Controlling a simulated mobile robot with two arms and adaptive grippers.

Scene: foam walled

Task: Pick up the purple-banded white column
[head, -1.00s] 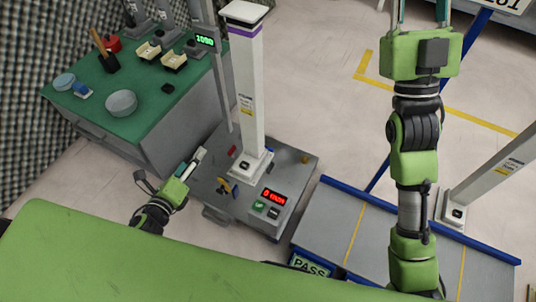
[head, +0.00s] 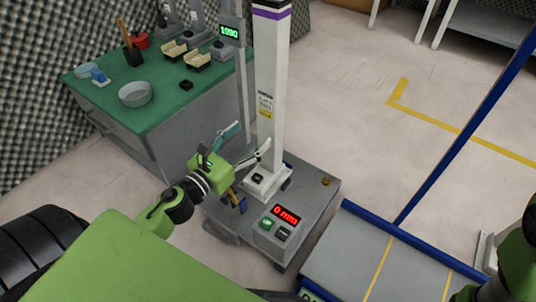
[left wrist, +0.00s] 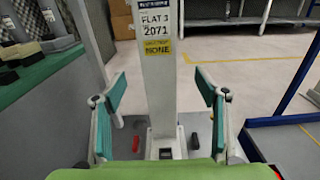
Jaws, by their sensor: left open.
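The purple-banded white column (head: 268,85) stands upright on a grey base unit in the head view, its purple band near the top edge of the picture. It also shows in the left wrist view (left wrist: 157,60), with a label reading "FLAT 3 2071". My left gripper (head: 247,142) is open beside the column's lower part, to its left. In the left wrist view my left gripper (left wrist: 160,92) has one teal-padded finger on each side of the column, with gaps showing on both sides. Whether the column is within fingertip depth is unclear. My right gripper is out of view.
The grey base unit (head: 318,200) carries a red "0 mm" display (head: 286,215) and buttons. A green-topped bench (head: 165,100) with bowls and trays stands at the left. A blue-edged platform (head: 345,255) lies at the right. Open floor is behind.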

